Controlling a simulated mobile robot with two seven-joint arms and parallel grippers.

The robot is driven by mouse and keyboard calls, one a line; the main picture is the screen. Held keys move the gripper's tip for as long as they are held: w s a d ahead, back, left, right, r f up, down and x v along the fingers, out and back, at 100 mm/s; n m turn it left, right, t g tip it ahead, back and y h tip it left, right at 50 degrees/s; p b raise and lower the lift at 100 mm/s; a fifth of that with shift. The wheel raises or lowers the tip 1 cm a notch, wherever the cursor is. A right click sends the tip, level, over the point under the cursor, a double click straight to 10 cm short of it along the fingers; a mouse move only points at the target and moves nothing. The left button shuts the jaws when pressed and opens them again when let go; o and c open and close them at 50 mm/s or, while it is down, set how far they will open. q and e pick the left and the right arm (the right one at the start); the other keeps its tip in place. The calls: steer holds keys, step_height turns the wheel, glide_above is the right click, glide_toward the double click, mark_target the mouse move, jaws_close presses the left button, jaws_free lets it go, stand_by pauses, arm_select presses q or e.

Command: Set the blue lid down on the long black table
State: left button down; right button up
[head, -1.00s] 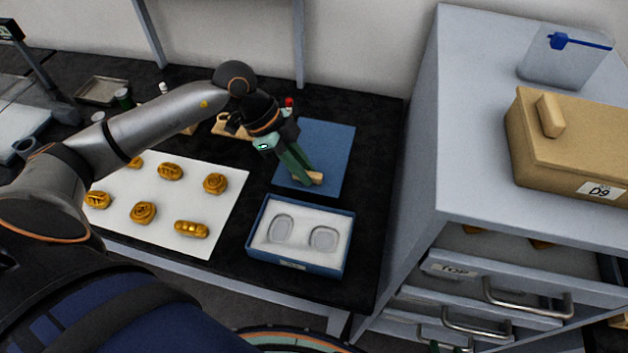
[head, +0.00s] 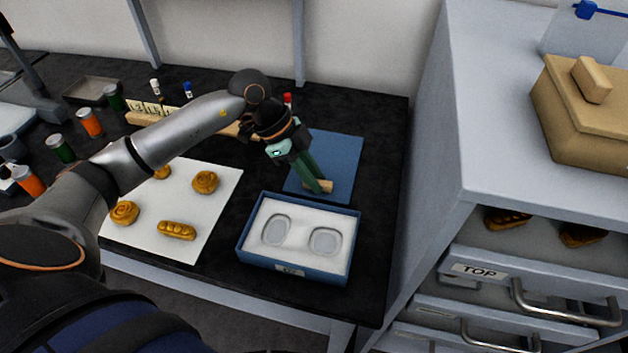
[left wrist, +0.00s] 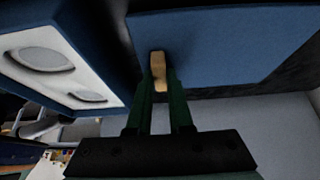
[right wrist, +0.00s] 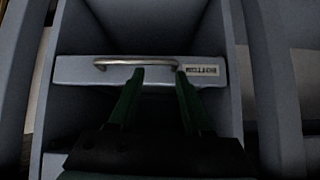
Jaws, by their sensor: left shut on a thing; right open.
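The blue lid (head: 342,158) is a flat blue panel with a small wooden grip block (head: 318,186). It lies over the long black table (head: 372,240), behind the blue box; whether it touches the table I cannot tell. My left gripper (head: 318,184) is shut on the lid's wooden grip. In the left wrist view the fingers hold the block (left wrist: 158,72) on the lid (left wrist: 215,45). My right gripper (right wrist: 158,75) shows only in the right wrist view, open and empty in front of a drawer handle (right wrist: 120,62).
The open blue box (head: 297,275) with a white two-hollow insert stands at the table's front. A white sheet (head: 195,225) with several golden pieces lies left. Jars and a numbered rack (head: 150,115) stand farther left. The grey drawer cabinet (head: 480,130) rises right, holding a tan box (head: 590,120).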

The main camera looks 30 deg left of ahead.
arm_select(q)
steer(key=shift+f, duration=0.1)
steer(key=c, duration=0.8)
jaws_free()
steer(key=v, duration=1.2)
steer(key=shift+r, duration=0.2)
